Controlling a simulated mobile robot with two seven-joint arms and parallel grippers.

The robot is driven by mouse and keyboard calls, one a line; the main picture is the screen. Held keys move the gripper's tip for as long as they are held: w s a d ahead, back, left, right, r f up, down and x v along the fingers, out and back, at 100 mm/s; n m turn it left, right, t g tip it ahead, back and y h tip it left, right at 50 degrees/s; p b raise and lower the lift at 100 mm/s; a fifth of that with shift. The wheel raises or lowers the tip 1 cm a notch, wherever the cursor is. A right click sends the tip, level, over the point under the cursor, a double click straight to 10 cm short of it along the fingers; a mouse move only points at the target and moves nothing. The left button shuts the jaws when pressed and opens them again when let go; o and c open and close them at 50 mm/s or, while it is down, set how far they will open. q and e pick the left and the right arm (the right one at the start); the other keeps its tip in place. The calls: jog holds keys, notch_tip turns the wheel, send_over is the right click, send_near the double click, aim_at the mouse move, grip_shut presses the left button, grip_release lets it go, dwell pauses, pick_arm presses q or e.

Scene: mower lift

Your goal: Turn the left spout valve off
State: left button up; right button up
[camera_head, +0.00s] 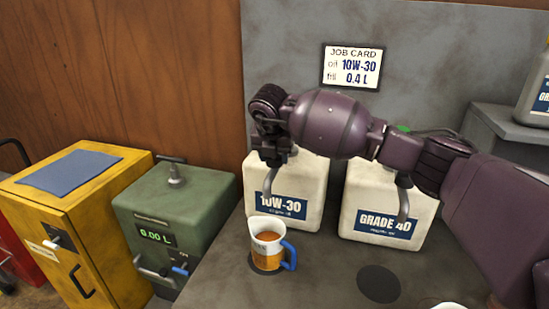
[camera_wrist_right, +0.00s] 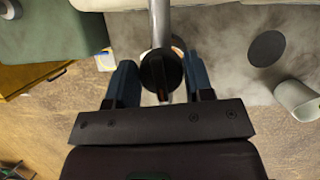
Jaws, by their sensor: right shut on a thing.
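The left spout (camera_head: 270,181) comes out of the front of the white 10W-30 container (camera_head: 313,181). In the right wrist view its grey pipe (camera_wrist_right: 160,25) leads to a round black valve knob (camera_wrist_right: 159,72) with a light mark at its lower edge. My right gripper (camera_head: 271,158) is at the top of this spout. In the right wrist view my right gripper (camera_wrist_right: 160,80) has its fingers on both sides of the knob and is shut on it. In the head view the gripper hides the knob. My left gripper is not in view.
A mug (camera_head: 266,243) with a blue handle and orange-brown liquid stands below the left spout. The GRADE 40 container (camera_head: 383,222) stands to the right, with a bare dark disc (camera_head: 378,284) before it. A green metering box (camera_head: 172,225) is at the left.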

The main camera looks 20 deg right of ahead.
jog(key=n+y+b, duration=0.1)
jog(key=n+b, duration=0.2)
jog(key=shift+f+t, duration=0.2)
jog(key=shift+t, duration=0.1)
jog(key=n+y+b, duration=0.1)
jog(key=n, duration=0.2)
jog(key=shift+r+n+y, duration=0.1)
jog(key=shift+n+y, duration=0.2)
jog(key=shift+n, duration=0.1)
jog(key=n+y+b, duration=0.1)
jog(key=n, duration=0.1)
jog(key=shift+n, duration=0.4)
jog(key=n+y+b, duration=0.1)
jog(key=n, duration=0.2)
jog(key=shift+n+g, duration=0.3)
jog(key=shift+g, duration=0.1)
jog(key=n+y+b, duration=0.1)
jog(key=n, duration=0.1)
jog(key=shift+r+n+g, duration=0.1)
jog(key=shift+n+g, duration=0.2)
jog(key=shift+g, duration=0.1)
jog(key=shift+n, duration=0.6)
